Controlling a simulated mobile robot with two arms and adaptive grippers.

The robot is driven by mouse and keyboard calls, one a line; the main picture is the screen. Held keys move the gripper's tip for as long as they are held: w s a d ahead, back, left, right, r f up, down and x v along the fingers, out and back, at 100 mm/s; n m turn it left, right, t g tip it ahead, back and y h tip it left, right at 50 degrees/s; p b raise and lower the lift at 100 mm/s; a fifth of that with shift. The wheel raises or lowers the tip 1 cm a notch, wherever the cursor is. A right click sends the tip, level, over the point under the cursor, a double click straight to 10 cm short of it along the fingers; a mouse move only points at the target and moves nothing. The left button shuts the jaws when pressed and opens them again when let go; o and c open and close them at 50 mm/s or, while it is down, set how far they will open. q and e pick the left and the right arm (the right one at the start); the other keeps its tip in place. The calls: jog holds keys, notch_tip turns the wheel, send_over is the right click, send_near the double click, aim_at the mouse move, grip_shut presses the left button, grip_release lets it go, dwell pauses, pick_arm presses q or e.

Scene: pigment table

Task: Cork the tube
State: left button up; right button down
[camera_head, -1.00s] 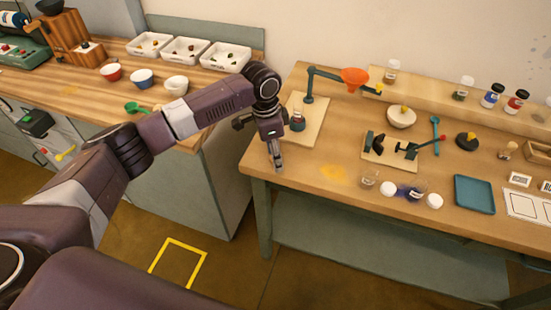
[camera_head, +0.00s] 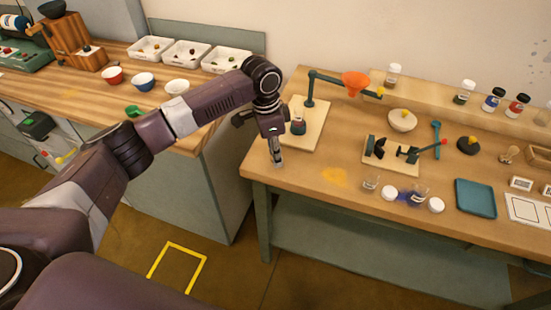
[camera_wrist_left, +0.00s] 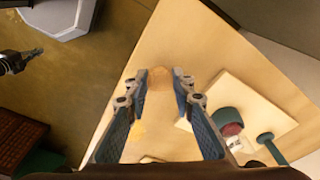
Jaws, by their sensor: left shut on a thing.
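My left gripper (camera_head: 277,160) hangs over the front left corner of the right-hand table. In the left wrist view its fingers (camera_wrist_left: 160,82) are closed in on a small tan, rounded thing (camera_wrist_left: 159,77) that looks like the cork. The cork is too small to make out in the head view. A small glass vessel with reddish contents (camera_head: 298,127), probably the tube, stands on a pale board behind the gripper. From above, a dark green round holder with a red centre (camera_wrist_left: 231,122) shows right of the fingers, apart from them.
A second board (camera_head: 381,160) with a clamp, glass jars and a blue tray (camera_head: 475,197) lie further right. The table's front left corner is clear.

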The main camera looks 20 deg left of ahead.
pick_arm(q)
notch_tip(320, 180, up, 18)
jog(key=b, duration=0.2)
dwell(0.4)
jog(key=s+f+n, duration=0.2)
jog(key=s+n, duration=0.3)
jog(key=s, duration=0.4)
jog(key=s+a+f+n+y, duration=0.1)
jog(key=s+f+n, duration=0.1)
jog(key=s+n, duration=0.4)
jog(key=s, duration=0.2)
jog(key=shift+s+a+n+t, duration=0.2)
jog(key=shift+s+n+t, duration=0.1)
jog(key=shift+s, duration=0.05)
